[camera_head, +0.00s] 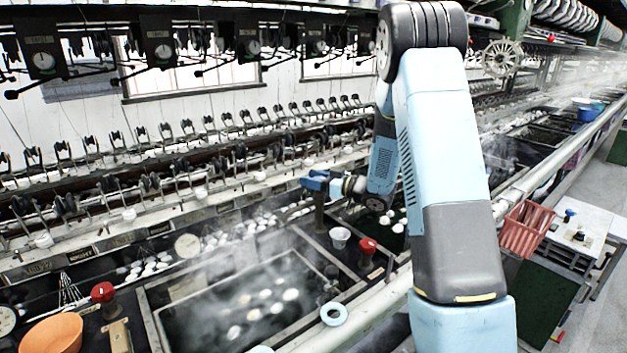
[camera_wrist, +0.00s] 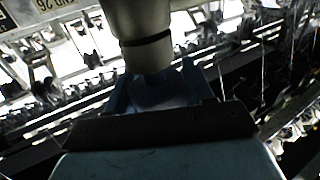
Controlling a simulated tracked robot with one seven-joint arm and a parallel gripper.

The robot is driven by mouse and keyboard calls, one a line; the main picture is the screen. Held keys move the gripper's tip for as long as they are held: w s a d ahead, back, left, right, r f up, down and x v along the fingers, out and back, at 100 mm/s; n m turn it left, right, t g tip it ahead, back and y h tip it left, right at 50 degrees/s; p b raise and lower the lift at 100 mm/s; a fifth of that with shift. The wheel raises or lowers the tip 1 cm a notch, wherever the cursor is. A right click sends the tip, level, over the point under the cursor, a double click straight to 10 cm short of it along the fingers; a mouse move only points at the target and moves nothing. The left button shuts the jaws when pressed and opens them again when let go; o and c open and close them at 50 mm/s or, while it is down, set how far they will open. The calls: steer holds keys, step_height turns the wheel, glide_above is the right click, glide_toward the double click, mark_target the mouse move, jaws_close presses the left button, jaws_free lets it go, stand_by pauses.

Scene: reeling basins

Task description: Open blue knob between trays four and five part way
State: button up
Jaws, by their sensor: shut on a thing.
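The blue knob (camera_head: 317,182) sits on top of an upright dark post (camera_head: 320,215), at the far edge between the steaming basin and the basin to its right. My gripper (camera_head: 325,184) reaches it from the right, its jaws shut around the knob. In the wrist view my two blue fingers (camera_wrist: 155,88) stand on both sides of a pale blue part, and the thick grey post (camera_wrist: 145,35) rises beyond them. Much of the knob is hidden by the fingers, so its turned angle cannot be told.
A steaming basin (camera_head: 152,318) with white cocoons is in front. Red knobs stand at its left (camera_head: 103,292) and right (camera_head: 368,246). Reeling machinery (camera_head: 150,185) lines the back; a red basket (camera_head: 525,228) stands right.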

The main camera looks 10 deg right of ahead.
steer(key=shift+d, duration=0.1)
steer(key=o, duration=1)
steer(key=shift+c, duration=0.2)
steer(key=v, duration=1.3)
steer(key=shift+s+d, duration=0.2)
steer(key=shift+d, duration=0.1)
